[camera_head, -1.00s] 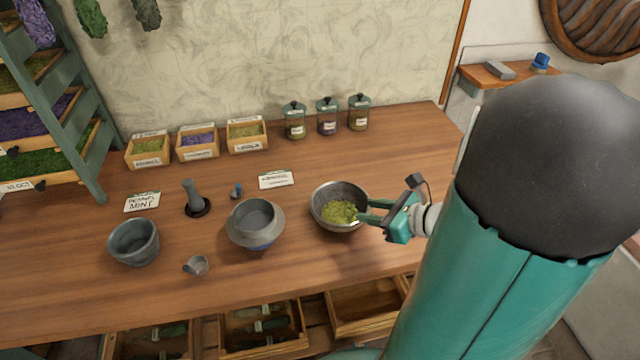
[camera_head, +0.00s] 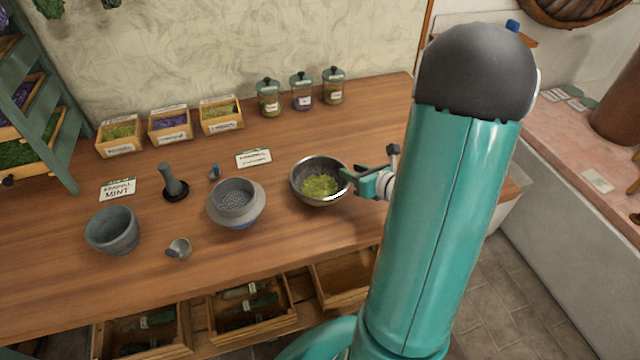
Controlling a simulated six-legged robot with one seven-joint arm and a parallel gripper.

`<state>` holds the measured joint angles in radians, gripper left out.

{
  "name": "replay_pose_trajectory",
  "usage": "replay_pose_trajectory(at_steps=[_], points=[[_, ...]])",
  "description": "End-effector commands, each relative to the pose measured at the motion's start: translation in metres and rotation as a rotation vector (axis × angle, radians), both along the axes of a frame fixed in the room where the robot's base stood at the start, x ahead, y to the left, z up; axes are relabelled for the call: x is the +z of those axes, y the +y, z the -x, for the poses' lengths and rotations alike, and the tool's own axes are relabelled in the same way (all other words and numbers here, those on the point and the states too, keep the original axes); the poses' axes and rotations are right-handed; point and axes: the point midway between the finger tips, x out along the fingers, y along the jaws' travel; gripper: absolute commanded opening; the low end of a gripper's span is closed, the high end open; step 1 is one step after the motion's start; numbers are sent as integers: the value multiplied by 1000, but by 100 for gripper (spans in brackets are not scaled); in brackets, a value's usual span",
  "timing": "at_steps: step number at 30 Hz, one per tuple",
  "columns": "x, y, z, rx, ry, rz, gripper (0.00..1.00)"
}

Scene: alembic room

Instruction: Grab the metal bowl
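The metal bowl (camera_head: 308,196) stands upright on the wooden table (camera_head: 290,233), right of the middle, with green chopped herbs in it. My gripper (camera_head: 350,179) is at the bowl's right rim, coming from the right. Its fingers reach the rim, one seemingly on the inner side. The fingertips are small and partly hidden by the rim, so I cannot tell whether they are closed on it.
A grey sieve-like bowl (camera_head: 236,203) stands close left of the metal bowl. A stone mortar (camera_head: 112,232), a small cup (camera_head: 179,248) and a pestle (camera_head: 172,181) are farther left. Lidded jars (camera_head: 301,91) and herb boxes (camera_head: 170,126) line the back. Open drawers (camera_head: 250,302) lie below the front edge.

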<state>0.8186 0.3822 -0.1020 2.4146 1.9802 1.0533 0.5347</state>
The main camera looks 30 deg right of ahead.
Motion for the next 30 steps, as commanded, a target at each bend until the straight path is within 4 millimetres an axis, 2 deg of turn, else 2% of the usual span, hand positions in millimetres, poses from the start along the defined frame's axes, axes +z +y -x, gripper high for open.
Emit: replay_pose_trajectory(at_steps=[6, 15, 21, 30], points=[[-10, 3, -31, 3, 0, 0, 34], [-12, 4, -37, 1, 0, 1, 34], [-12, 4, -37, 1, 0, 1, 0], [-12, 4, -37, 1, 0, 1, 0]])
